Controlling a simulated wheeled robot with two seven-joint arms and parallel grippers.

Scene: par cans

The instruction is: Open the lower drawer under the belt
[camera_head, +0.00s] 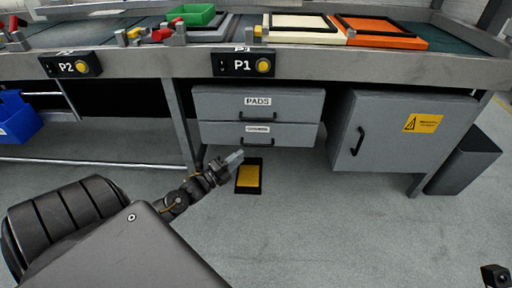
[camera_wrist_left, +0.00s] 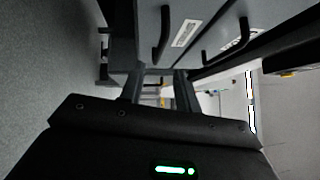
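The lower drawer (camera_head: 290,134) is a grey front under the belt, below the drawer labelled PADS (camera_head: 300,101). It looks shut, with a small label and a dark bar handle (camera_head: 257,141). My left gripper (camera_head: 236,157) is just below and left of that handle, apart from it. In the left wrist view the lower drawer's handle (camera_wrist_left: 161,36) stands ahead of the fingers (camera_wrist_left: 159,84), which are spread with nothing between them. The upper handle (camera_wrist_left: 239,34) is further right there.
A grey cabinet (camera_head: 385,140) with a warning sign is right of the drawers. A bench leg (camera_head: 181,125) stands to their left. A yellow-and-black floor plate (camera_head: 249,177) lies below. Floor in front is clear.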

